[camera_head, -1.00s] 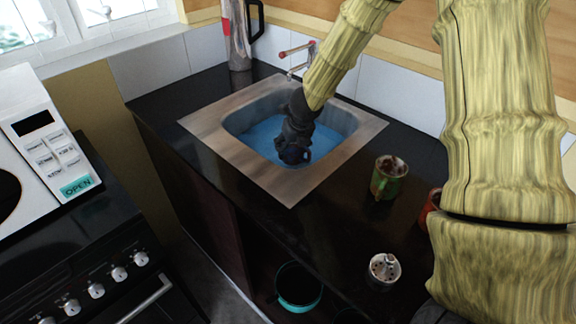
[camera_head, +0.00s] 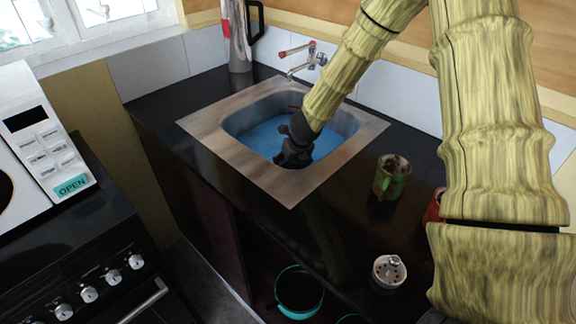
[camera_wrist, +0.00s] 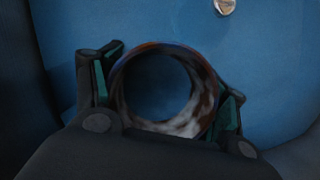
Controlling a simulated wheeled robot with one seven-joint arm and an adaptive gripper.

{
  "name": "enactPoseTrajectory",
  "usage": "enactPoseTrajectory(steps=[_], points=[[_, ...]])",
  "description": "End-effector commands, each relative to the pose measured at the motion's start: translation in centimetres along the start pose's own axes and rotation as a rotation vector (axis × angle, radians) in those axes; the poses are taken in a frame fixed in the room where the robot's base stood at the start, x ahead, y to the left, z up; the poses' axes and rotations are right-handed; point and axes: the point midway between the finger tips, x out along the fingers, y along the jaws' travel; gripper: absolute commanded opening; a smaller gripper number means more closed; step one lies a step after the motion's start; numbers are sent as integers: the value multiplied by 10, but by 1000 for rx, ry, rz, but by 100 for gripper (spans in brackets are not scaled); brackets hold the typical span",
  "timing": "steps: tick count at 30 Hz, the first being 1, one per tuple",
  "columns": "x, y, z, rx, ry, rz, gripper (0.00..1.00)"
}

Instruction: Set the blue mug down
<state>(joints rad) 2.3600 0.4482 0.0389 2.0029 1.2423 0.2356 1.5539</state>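In the wrist view the mug (camera_wrist: 190,122) is seen from above, its round rim dark with blue and rusty tints and a pale, stained inner wall. My gripper (camera_wrist: 163,88) has one finger on each side of it, with the green pads against its outside. Below the mug is the blue floor of the sink (camera_wrist: 275,70); I cannot tell whether the mug touches it. In the head view my gripper (camera_head: 293,157) is down inside the sink basin (camera_head: 205,128), and the mug is hidden by it.
A green mug (camera_head: 390,180), a white pot-like item (camera_head: 389,271) and a partly hidden red mug (camera_head: 433,207) stand on the dark counter (camera_head: 330,225). The faucet (camera_head: 303,60) and a tall metal flask (camera_head: 238,40) are behind the sink. A drain (camera_wrist: 225,5) shows near the mug.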

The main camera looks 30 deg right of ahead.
Motion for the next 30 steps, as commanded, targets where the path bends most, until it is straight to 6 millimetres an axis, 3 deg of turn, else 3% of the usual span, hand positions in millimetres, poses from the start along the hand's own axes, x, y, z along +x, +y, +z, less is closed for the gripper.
enactPoseTrajectory(steps=[16, 30], points=[[-9, 0, 2, 0, -2, 0, 88], [-81, 0, 2, -1, -3, -1, 88]])
